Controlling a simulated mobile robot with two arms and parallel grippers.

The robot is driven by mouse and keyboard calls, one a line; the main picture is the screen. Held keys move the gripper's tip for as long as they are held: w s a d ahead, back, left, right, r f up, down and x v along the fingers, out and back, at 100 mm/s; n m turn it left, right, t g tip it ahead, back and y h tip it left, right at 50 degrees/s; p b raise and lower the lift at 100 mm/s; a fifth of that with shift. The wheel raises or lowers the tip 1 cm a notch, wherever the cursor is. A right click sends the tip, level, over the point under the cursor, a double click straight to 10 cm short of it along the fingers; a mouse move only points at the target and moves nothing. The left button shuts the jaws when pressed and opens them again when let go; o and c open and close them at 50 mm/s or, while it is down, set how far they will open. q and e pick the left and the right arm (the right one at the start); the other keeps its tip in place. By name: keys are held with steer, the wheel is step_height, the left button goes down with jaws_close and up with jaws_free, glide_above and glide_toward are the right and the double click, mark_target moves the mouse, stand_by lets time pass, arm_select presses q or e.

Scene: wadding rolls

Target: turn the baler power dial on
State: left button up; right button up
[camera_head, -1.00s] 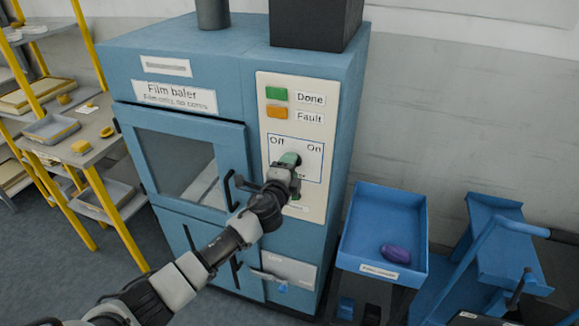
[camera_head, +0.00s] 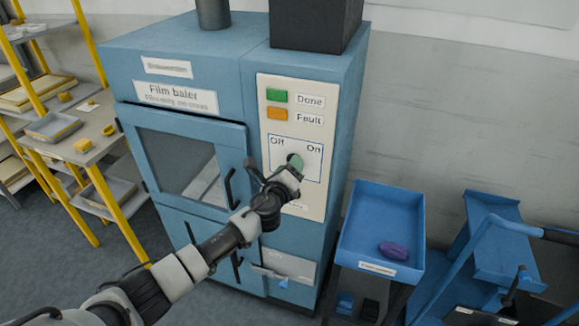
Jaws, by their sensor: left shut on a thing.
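The blue film baler (camera_head: 185,100) stands in the middle of the view. Its cream control panel (camera_head: 316,205) is on the right of its front. The green power dial (camera_head: 295,160) sits between the labels "Off" and "On", inside a blue outline. My left gripper (camera_head: 290,172) is at the dial and shut on it, covering its lower part. The dial's exact pointing is hard to tell behind the gripper. My right gripper is not in view.
A green "Done" light (camera_head: 277,95) and an orange "Fault" light (camera_head: 277,113) are above the dial. A blue tray (camera_head: 352,225) with a purple item (camera_head: 393,250) stands right of the baler. A yellow-framed shelf (camera_head: 112,205) is at left; a blue cart (camera_head: 500,235) at far right.

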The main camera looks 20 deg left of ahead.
arm_select(q)
steer(key=shift+f+m, duration=0.1)
steer(key=shift+m, duration=0.2)
stand_by(0.4)
steer(key=o, duration=0.9)
steer(key=shift+o, duration=0.2)
steer(key=shift+s, duration=0.15)
steer(key=s, duration=1)
steer(key=shift+s+a+b, duration=0.2)
steer(key=shift+s+b, duration=0.1)
steer(key=shift+b, duration=0.1)
